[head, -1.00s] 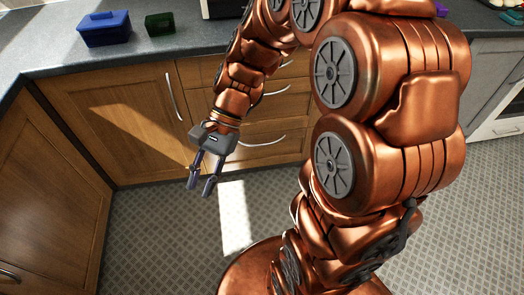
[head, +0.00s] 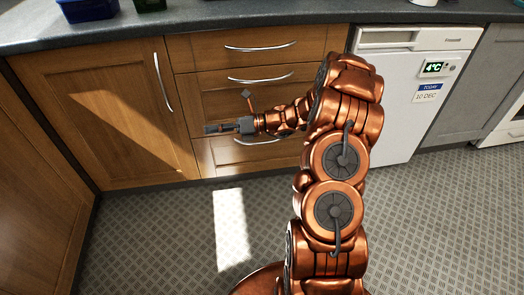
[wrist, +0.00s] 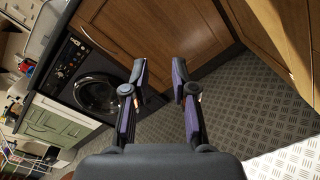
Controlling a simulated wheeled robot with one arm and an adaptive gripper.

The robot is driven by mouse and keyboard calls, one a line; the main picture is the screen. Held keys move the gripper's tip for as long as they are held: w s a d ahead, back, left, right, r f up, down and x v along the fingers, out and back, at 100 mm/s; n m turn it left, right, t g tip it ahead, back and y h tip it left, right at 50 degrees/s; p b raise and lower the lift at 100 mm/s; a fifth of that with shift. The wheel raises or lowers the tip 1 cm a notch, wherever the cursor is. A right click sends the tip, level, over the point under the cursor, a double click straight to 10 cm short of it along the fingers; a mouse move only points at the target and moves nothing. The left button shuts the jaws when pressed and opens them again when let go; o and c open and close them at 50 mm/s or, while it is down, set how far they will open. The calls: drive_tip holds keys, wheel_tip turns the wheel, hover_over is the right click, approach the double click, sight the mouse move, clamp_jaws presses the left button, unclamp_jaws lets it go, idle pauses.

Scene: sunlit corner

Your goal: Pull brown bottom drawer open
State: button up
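The brown bottom drawer (head: 225,160) is the lowest front in the wooden drawer stack in the head view. It looks closed. Its curved metal handle (head: 257,142) shows just under my gripper and wrist, which cover part of the drawer stack. My gripper (head: 210,129) is in front of the stack near the top edge of the bottom drawer, its fingers pointing left. I cannot tell whether it touches the front. In the wrist view my gripper (wrist: 159,75) has its two fingers apart with nothing between them. The drawer's handle is not seen in the wrist view.
Two more drawers with metal handles (head: 260,47) sit above. A wooden cupboard door (head: 110,110) is left, a white appliance (head: 400,110) right. The patterned floor (head: 160,230) in front is clear. The wrist view shows a black round-door appliance (wrist: 95,92).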

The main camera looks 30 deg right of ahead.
drive_tip(key=w+d+f+m+t+h+b, duration=0.35)
drive_tip(key=d+f+m+t+b, duration=0.45)
drive_tip(key=d+f, duration=0.65)
drive_tip(key=m+t+h+b, duration=0.25)
drive_tip(key=m+h, duration=0.25)
drive_tip(key=m, duration=0.4)
approach(262, 142)
drive_tip(key=w, duration=0.3)
drive_tip(key=x, duration=0.2)
drive_tip(key=b+x, duration=0.1)
drive_tip(key=x, duration=0.1)
drive_tip(key=b+x, duration=0.1)
drive_tip(key=x, duration=0.1)
drive_tip(key=shift+w+a+f, duration=0.2)
drive_tip(key=shift+a+f, duration=0.05)
drive_tip(key=shift+a, duration=0.1)
drive_tip(key=shift+w+a+r, duration=0.15)
drive_tip(key=shift+w+r, duration=0.05)
drive_tip(key=shift+w, duration=0.25)
clamp_jaws()
